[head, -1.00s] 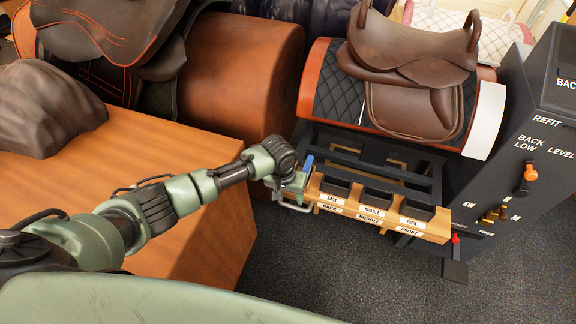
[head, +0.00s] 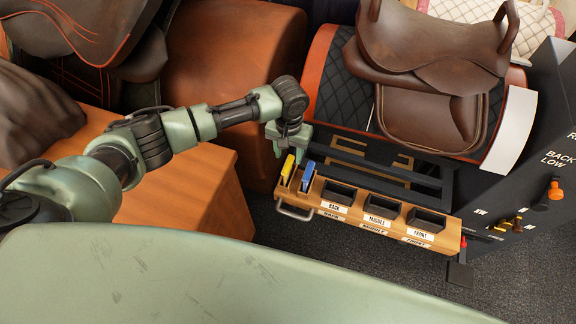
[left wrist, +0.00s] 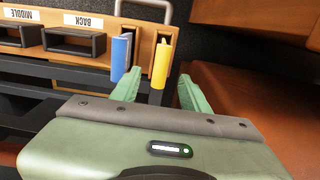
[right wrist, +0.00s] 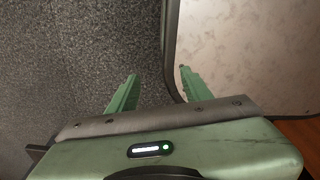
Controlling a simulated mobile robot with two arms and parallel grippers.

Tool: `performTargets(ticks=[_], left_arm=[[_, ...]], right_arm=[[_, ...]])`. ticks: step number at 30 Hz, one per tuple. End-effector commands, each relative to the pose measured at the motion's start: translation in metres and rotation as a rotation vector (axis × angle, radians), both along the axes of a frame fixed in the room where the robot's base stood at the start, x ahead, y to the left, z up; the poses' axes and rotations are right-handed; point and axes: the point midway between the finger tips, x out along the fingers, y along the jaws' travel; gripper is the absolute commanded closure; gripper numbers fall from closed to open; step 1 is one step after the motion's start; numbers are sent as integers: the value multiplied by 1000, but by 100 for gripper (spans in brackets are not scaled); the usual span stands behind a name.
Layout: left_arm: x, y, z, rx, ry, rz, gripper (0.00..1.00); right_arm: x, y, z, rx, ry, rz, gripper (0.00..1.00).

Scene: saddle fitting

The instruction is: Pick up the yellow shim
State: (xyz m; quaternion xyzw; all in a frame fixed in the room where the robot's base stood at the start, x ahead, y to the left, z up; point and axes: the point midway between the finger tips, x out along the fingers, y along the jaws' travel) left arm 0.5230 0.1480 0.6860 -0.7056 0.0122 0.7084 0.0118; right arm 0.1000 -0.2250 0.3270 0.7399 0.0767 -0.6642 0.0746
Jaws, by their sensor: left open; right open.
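The yellow shim (head: 288,167) stands upright in a slot at the left end of the wooden rack (head: 335,222). It also shows in the left wrist view (left wrist: 161,66), between the lines of the two fingers and beyond their tips. My left gripper (head: 287,145) is open and empty, just behind and above the shim. In the left wrist view my left gripper (left wrist: 155,88) has one green finger near the blue shim (left wrist: 122,56). The blue shim stands beside the yellow one. My right gripper (right wrist: 157,80) is open and empty, away from the rack.
The rack has bins labelled BACK (head: 338,192), MIDDLE (head: 381,205) and FRONT (head: 426,220), and a metal handle (head: 294,211). A brown saddle (head: 430,60) sits behind. A dark control panel (head: 530,180) stands right. Grey carpet is below the right gripper.

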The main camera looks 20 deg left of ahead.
Motion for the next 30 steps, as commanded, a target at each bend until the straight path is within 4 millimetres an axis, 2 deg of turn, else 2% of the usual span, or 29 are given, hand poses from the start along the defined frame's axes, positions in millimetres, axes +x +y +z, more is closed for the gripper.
performTargets(ticks=[4,8,13,21,26,30], left_arm=[[-1,1,-18,1,1,1,55],[-2,2,-38,2,1,0,55],[-2,2,-57,1,0,-1,55],[-2,2,-59,0,-1,-1,55],[-2,2,-59,0,-1,-1,99],[-2,2,-59,0,-1,0,100]], right_arm=[[-18,-8,-2,-10,25,2,50],[-26,-13,-2,-17,36,4,50],[-20,-15,-4,-18,29,3,50],[-8,-14,-3,-16,11,0,50],[-9,-11,-3,-14,11,-1,50],[-9,-7,-4,-9,12,-3,50]])
